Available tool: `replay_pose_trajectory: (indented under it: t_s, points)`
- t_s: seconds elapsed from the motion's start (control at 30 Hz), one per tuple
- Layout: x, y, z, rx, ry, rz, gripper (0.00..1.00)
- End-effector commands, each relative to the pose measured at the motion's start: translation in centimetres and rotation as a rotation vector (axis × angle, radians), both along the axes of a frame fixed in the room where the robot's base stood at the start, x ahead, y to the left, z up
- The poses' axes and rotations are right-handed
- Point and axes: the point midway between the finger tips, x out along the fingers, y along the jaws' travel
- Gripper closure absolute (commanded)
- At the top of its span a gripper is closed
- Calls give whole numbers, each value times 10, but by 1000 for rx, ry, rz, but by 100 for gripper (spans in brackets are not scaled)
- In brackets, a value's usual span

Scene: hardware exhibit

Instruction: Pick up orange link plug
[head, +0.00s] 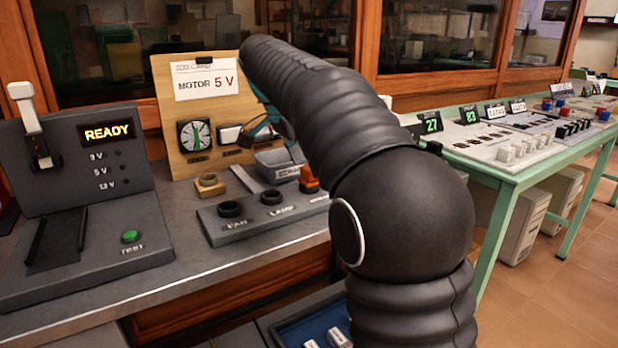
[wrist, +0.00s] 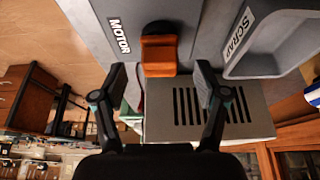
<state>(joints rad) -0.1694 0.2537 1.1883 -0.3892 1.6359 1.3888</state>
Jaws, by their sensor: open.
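The orange link plug (wrist: 159,55) is in the wrist view, at the dark ring beside the MOTOR label. In the head view the plug (head: 309,179) shows at the right end of the grey socket panel, partly hidden by my arm. My gripper (wrist: 161,80) is open and empty. Its two fingers lie to the left and right of the plug's near end, with a gap on each side. I cannot tell how far the fingertips are from it in depth. In the head view the gripper is mostly hidden behind my arm.
The socket panel (head: 250,222) has empty-looking FAN (head: 229,209) and LAMP (head: 271,197) rings. A grey SCRAP tray (wrist: 275,45) is close beside the fingers. A wooden card board (head: 175,120) reads MOTOR 5 V. A READY test unit (head: 60,200) stands at left.

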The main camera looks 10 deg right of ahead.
Motion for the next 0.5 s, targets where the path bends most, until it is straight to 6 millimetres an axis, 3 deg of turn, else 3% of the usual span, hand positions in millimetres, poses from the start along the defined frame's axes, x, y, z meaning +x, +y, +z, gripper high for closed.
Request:
replay_pose_trajectory:
  t_s: [0.2, 0.43, 0.47, 0.5]
  points:
    - [2, -8, -19, 0, 0, 0, 27]
    - [3, -9, -21, 1, -2, 1, 27]
    - [3, -9, -21, 0, -1, 0, 30]
    - [3, -9, -21, 0, -1, 0, 40]
